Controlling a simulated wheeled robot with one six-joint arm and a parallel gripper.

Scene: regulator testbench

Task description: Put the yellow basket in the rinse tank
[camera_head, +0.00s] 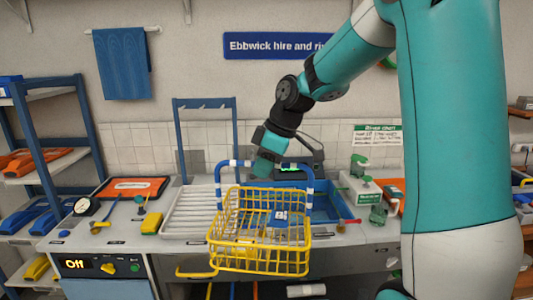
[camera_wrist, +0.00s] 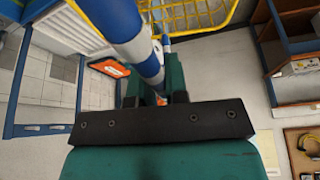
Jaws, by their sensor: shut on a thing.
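The yellow wire basket (camera_head: 260,262) hangs roughly upright in front of the bench. Its tall blue-and-white striped handle (camera_head: 307,190) arches above it. My gripper (camera_head: 264,168) is shut on the top of this handle. In the wrist view the striped handle (camera_wrist: 135,40) runs between the fingers, and part of the yellow basket (camera_wrist: 195,12) shows at the top. A blue basin (camera_head: 325,202), seemingly the rinse tank, is set in the bench behind the basket. The basket and handle hide much of it. A small blue-and-white item shows through the wires; I cannot tell whether it is inside.
A white ribbed draining board (camera_head: 185,212) lies left of the basin, with a blue rack frame (camera_head: 205,98) behind. Green-topped dispensers (camera_head: 358,168) stand to the right. A gauge (camera_head: 86,206), a yellow block (camera_head: 152,223) and an orange mat (camera_head: 133,188) occupy the left bench.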

